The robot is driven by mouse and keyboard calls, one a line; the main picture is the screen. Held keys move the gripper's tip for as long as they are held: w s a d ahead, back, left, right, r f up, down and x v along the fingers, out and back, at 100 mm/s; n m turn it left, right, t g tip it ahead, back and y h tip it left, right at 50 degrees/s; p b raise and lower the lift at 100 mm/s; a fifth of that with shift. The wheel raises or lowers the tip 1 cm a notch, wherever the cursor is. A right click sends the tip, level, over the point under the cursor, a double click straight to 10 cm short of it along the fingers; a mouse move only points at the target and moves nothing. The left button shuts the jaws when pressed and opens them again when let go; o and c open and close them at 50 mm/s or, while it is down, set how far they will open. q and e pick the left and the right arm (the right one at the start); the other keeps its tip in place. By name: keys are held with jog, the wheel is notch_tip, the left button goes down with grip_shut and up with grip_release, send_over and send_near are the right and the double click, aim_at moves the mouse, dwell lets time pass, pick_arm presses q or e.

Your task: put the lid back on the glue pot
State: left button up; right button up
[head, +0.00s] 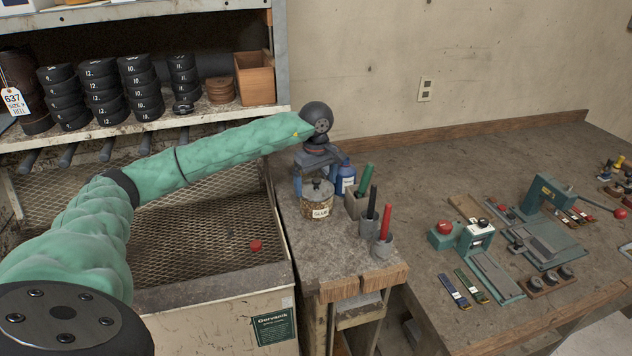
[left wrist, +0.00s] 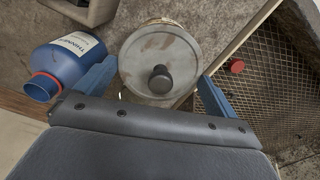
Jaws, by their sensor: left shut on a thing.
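The glue pot (head: 318,208), a squat brown-speckled pot with a GLUE label, stands near the left edge of the bench top. Its lid (head: 317,188) is a round grey disc with a black knob. The lid also shows in the left wrist view (left wrist: 155,52), covering most of the pot from above. My left gripper (head: 318,177) is above the pot, its blue fingers shut on the lid at opposite sides. The lid looks level and at the pot's mouth, but I cannot tell whether it rests on the rim. My right gripper is not in view.
A blue thinner bottle (head: 346,178) stands close behind the pot. Grey holders with green, black and red-handled tools (head: 384,223) stand to its right. A mesh-floored bin (head: 200,215) with a small red piece (head: 255,246) lies left. Teal fixtures (head: 470,235) occupy the right bench.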

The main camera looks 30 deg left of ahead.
pick_arm(q)
jog(key=b, duration=0.2)
jog(key=shift+f+b, duration=0.2)
jog(key=shift+b, duration=0.1)
dwell(2.3)
dwell(0.4)
jog(key=o, duration=0.6)
jog(key=shift+r, duration=0.2)
jog(key=shift+r+p, duration=0.8)
jog(key=shift+r, duration=2.55)
grip_shut()
